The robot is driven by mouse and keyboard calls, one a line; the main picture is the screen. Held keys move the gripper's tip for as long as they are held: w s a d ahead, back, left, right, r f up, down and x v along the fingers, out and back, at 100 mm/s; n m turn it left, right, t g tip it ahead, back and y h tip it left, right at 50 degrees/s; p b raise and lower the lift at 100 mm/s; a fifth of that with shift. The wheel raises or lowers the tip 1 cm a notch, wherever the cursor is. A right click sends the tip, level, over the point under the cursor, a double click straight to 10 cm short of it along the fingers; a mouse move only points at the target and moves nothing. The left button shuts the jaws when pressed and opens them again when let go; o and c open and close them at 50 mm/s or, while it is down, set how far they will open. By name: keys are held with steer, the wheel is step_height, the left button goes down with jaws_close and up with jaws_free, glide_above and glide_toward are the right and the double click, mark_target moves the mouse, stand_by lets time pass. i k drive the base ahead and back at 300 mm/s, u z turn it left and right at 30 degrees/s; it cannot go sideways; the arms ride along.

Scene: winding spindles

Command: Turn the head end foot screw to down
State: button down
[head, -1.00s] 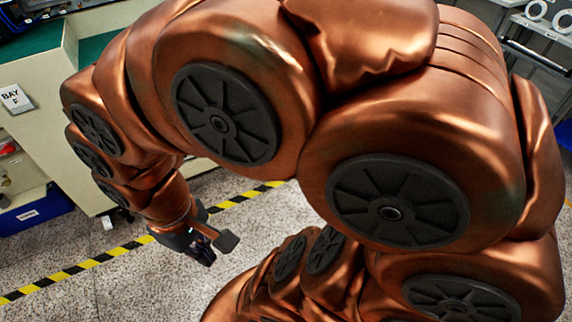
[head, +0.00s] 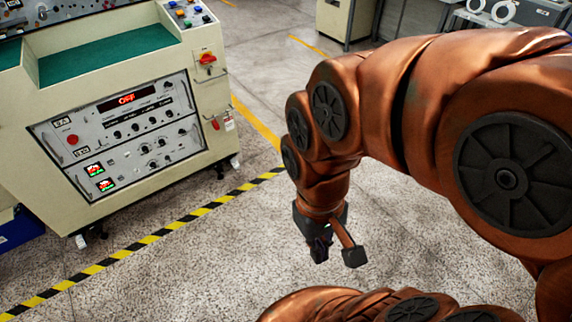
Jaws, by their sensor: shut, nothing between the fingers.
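The cream machine cabinet (head: 130,45) stands at the left of the head view, with a control panel on its front.
Yellow-and-black floor tape (head: 160,234) runs in front of the cabinet. Speckled grey floor (head: 190,280) is clear between the tape and my arm. A blue bin (head: 20,230) sits at the left edge. A bench with white rings (head: 490,10) stands at the back right.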

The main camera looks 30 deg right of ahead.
mark_target(98, 228)
steer(key=z, duration=0.05)
steer(key=k, duration=0.1)
steer(key=u, duration=1.8)
steer(key=i, duration=1.45)
steer(key=z, duration=1.05)
steer(key=k, duration=0.45)
steer(key=u, duration=1.05)
steer(key=i, duration=0.65)
steer(key=u, duration=0.35)
